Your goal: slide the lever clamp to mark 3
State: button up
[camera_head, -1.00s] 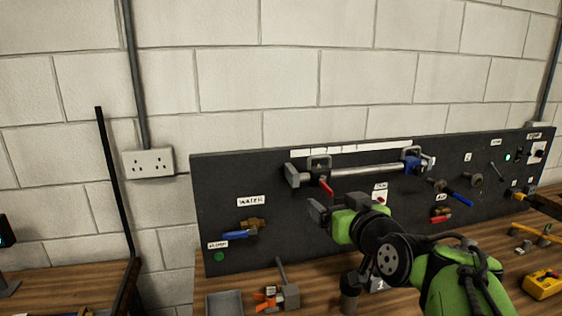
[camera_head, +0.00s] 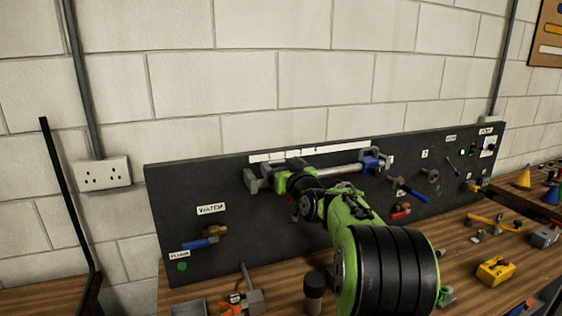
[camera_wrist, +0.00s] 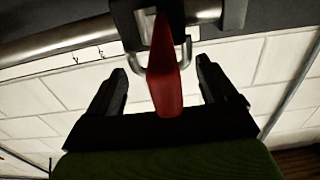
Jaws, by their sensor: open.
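The lever clamp's grey metal loop (camera_head: 296,164) shows at the left part of the rail (camera_head: 340,170), mostly hidden behind my arm. In the wrist view its red lever (camera_wrist: 165,80) hangs between the two black fingers of my open gripper (camera_wrist: 162,70), apart from both. The clamp's metal loop also shows there, behind the lever. In the head view my gripper (camera_head: 277,181) is at the clamp, its fingers hard to make out. A white mark strip (camera_head: 345,147) runs above the rail; its numbers are too small to read.
A blue clamp part (camera_head: 372,163) is at the rail's right end. The dark panel (camera_head: 230,180) also carries a blue-handled valve (camera_head: 200,241) and a red-handled one (camera_head: 401,211). A hammer-like tool (camera_head: 252,300) and a yellow box (camera_head: 495,270) stand on the bench.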

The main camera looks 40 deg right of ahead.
jog(key=shift+w+d, duration=0.1)
jog(key=shift+w, duration=0.2)
jog(key=shift+s, duration=0.1)
jog(key=shift+c, duration=0.4)
jog(key=c, duration=1.1)
jog(key=d, duration=0.3)
jog(key=s+d, duration=0.1)
jog(key=d, duration=0.2)
jog(key=s+d, duration=0.1)
jog(key=d, duration=0.3)
jog(key=shift+s+b, duration=0.25)
jog(key=shift+b, duration=0.15)
jog(key=shift+c, duration=0.2)
jog(key=shift+a, duration=0.1)
jog(key=o, duration=1.2)
jog(key=shift+a, duration=0.15)
jog(key=shift+s, duration=0.1)
